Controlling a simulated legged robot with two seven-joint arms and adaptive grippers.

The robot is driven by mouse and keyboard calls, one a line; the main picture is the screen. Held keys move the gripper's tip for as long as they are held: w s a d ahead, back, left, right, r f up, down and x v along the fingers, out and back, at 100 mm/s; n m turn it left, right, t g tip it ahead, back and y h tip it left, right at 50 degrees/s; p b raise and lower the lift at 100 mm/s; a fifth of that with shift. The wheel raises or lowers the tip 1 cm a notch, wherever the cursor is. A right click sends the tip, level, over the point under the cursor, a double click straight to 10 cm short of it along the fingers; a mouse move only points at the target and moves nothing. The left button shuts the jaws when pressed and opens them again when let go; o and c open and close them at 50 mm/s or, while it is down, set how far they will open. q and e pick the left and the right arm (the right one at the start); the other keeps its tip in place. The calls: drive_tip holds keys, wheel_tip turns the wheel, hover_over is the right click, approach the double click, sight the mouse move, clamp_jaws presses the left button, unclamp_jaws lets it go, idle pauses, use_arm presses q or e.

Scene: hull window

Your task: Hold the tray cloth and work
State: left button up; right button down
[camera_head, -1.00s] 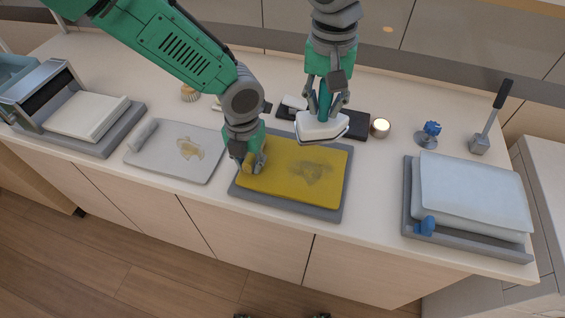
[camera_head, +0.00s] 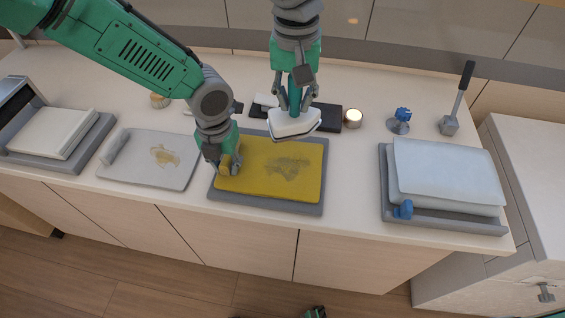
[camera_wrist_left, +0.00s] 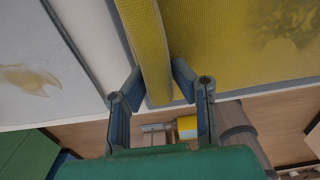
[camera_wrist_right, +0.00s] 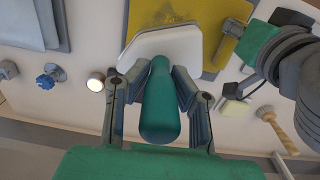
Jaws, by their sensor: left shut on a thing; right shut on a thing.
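The yellow tray cloth (camera_head: 290,172) lies on a grey tray (camera_head: 262,205), with a dark smudge on its right half. My left gripper (camera_head: 227,165) is shut on the cloth's left edge; in the left wrist view the gripped edge (camera_wrist_left: 149,50) stands up as a roll between the fingers. My right gripper (camera_head: 295,100) is shut on the teal handle (camera_wrist_right: 160,105) of a tool with a white head (camera_head: 294,124). The head is over the tray's far edge; I cannot tell whether it touches anything.
A light tray with a brown stain (camera_head: 150,160) lies left of the cloth. A black tray (camera_head: 330,118) and a lit round candle-like item (camera_head: 352,118) are behind it. A pale blue pad on a grey base (camera_head: 445,175) is at right.

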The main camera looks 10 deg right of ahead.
idle(0.9)
use_arm(q)
drive_tip(key=shift+o, duration=1.3)
drive_tip(key=shift+f, duration=0.1)
clamp_jaws()
drive_tip(key=shift+c, duration=0.7)
unclamp_jaws()
drive_tip(key=o, duration=2)
drive_tip(key=shift+w, duration=0.1)
drive_tip(key=shift+o, duration=0.2)
